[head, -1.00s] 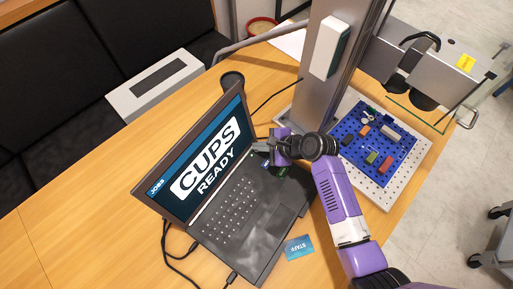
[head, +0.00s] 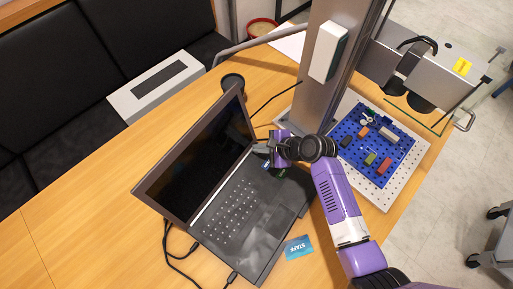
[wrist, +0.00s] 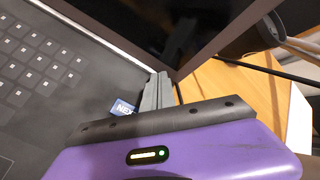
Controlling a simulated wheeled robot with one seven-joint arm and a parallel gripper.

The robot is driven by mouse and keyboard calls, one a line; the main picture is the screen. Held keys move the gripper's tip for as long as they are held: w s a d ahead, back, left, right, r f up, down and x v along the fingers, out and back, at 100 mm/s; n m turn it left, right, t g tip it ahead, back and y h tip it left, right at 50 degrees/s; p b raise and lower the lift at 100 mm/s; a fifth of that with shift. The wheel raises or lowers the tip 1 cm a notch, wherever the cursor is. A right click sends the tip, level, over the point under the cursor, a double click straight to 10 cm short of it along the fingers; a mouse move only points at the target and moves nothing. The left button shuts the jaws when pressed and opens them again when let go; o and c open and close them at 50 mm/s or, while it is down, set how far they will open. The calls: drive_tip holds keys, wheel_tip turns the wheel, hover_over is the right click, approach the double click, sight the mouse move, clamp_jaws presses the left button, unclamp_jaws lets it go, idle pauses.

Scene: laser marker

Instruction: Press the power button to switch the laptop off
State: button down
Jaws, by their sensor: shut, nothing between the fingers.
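The laptop (head: 240,215) stands open on the wooden table, and its screen (head: 200,155) is dark. In the wrist view the laptop's keyboard (wrist: 40,65) is at the left and the dark screen (wrist: 185,30) is at the top. My gripper (head: 262,147) is shut and empty at the far right corner of the keyboard deck, near the hinge. In the wrist view its closed grey fingers (wrist: 158,92) point at that corner and look close to the deck. I cannot tell if they touch it. The power button is not visible, probably hidden by the fingers.
A blue pegboard tray (head: 374,145) with small parts lies right of the grey column (head: 318,75). A blue staff card (head: 299,247) lies in front of the laptop. A dark cup (head: 232,82) stands behind the screen. Cables run beside the laptop.

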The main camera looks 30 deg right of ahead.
drive_tip(key=shift+r, duration=0.35)
wheel_tip(320, 180, up, 4)
drive_tip(key=p, duration=0.4)
drive_tip(key=shift+f, duration=0.25)
drive_tip(key=shift+r+p, duration=0.35)
drive_tip(key=shift+r, duration=0.85)
